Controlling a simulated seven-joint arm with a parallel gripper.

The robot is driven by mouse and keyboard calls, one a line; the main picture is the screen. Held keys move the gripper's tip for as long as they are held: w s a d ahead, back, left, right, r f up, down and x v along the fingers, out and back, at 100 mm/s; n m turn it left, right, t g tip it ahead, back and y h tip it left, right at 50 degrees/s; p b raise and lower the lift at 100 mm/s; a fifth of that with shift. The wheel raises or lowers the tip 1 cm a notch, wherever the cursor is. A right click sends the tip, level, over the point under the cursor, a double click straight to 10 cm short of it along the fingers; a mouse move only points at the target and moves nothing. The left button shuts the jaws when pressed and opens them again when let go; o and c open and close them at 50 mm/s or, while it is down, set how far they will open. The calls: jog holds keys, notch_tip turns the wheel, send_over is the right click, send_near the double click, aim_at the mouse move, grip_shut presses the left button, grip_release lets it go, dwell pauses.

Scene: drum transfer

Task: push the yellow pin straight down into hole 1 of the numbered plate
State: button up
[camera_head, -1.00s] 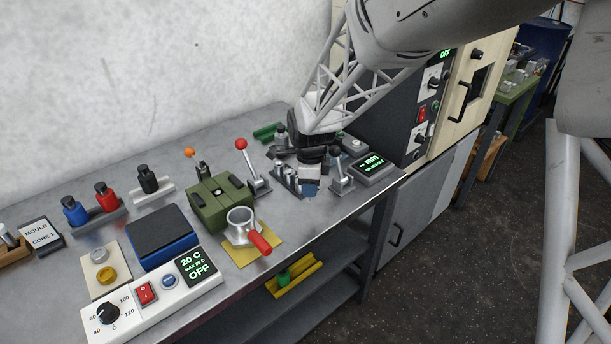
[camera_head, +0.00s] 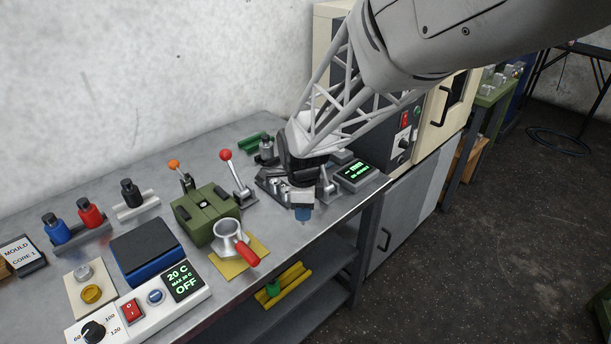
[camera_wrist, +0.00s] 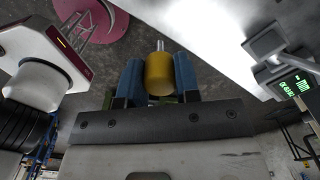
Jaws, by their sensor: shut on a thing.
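My gripper (camera_head: 303,212) is near the front edge of the bench at its right end, with its blue fingers pointing down. In the wrist view, my gripper (camera_wrist: 160,82) is shut on the yellow pin (camera_wrist: 159,73), a yellow cylinder with a thin silver end pointing away from the wrist. The pin's body is hidden in the head view. I cannot make out the numbered plate or hole 1 in either view.
The metal bench (camera_head: 150,185) carries a green block (camera_head: 205,215), a red-knobbed lever (camera_head: 238,178) and a display unit (camera_head: 355,175) close to my gripper. A red-handled cup (camera_head: 230,240) stands on a yellow plate. Dark floor lies beyond the bench edge.

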dwell(0.4)
jog(key=w+a+r, duration=0.2)
jog(key=w+a, duration=0.4)
jog(key=w, duration=0.5)
jog(key=w+a+r, duration=0.3)
jog(key=w+a, duration=0.4)
jog(key=w, duration=0.4)
jog(key=shift+w+a+r, duration=0.2)
jog(key=shift+w+r, duration=0.05)
jog(key=shift+w, duration=0.15)
jog(key=shift+f, duration=0.3)
jog(key=shift+f, duration=2.6)
jog(key=shift+f, duration=1.55)
dwell(0.5)
